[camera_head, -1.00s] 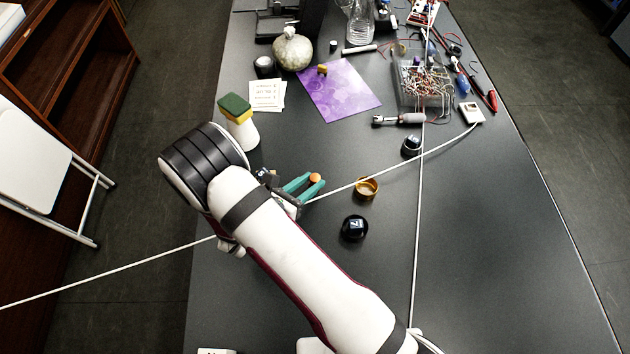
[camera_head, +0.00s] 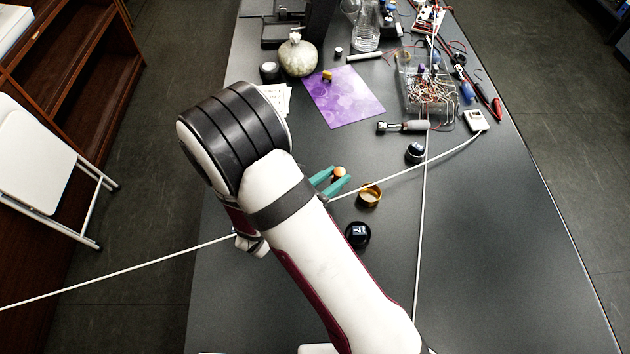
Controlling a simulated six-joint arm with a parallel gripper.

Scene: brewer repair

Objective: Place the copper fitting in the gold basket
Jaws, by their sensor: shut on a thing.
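The copper fitting (camera_head: 340,172) is a small orange-brown round piece held between the teal fingertips of my gripper (camera_head: 334,181). My gripper is shut on it, just to the upper left of the gold basket. The gold basket (camera_head: 370,196) is a small round open cup on the dark table. The fitting is beside the basket in the picture, not over it. How high it is above the table I cannot tell. My own arm hides the gripper's base.
A black round piece (camera_head: 357,234) sits just below the basket, and another dark one (camera_head: 415,152) up and right. A white cable (camera_head: 440,154) passes close to the basket. A purple mat (camera_head: 345,97) lies farther back.

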